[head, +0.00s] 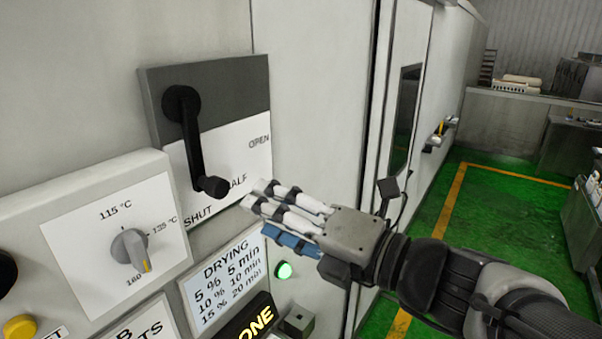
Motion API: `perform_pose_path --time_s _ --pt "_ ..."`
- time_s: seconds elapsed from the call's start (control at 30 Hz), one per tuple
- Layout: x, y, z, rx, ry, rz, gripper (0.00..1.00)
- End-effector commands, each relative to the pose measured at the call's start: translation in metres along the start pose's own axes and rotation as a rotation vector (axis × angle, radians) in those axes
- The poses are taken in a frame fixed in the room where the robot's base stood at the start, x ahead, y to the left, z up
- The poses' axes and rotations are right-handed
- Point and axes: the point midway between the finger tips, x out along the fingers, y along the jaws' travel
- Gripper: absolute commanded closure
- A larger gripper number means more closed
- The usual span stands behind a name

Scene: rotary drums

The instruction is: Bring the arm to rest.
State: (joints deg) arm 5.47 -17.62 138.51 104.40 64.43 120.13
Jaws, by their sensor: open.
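My gripper (262,210) is in the middle of the head view, in front of the control panel and pointing left. It is open, with nothing seen between its fingers. My arm comes in from the lower right. A black lever (193,140) on a dark and white plate hangs down, its knob (212,187) between the SHUT and HALF marks. The fingertips are just right of and below the knob, and seem apart from it. The gripper hides a part of the panel behind it.
A grey dial (130,246) on a white plate, a drying chart (228,281), a lit green lamp (284,271) and a yellow button (20,327) are on the panel. A green floor (487,215) with yellow lines lies open at right. Grey benches (500,122) stand farther back.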

Motion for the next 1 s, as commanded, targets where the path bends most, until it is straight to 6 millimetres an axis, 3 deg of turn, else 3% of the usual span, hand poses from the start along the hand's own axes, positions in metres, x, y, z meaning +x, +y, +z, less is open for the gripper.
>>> perform_pose_path --time_s 0.17,0.23,0.37,0.5,0.7,0.83,1.0 --pt "0.0 -0.001 -0.002 -0.008 0.004 -0.002 0.5" --pt "0.0 -0.008 -0.011 -0.057 0.025 -0.013 0.5" --pt "-0.006 -0.046 -0.059 -0.334 0.148 -0.069 0.5" --pt "-0.029 -0.118 -0.133 -0.86 0.399 -0.126 0.5" --pt "-0.087 -0.232 -0.208 -1.654 0.858 -0.076 0.5" --pt "-0.134 -0.303 -0.233 -2.12 1.208 0.064 0.5" --pt "-0.189 -0.369 -0.237 -2.546 1.669 0.36 0.5"
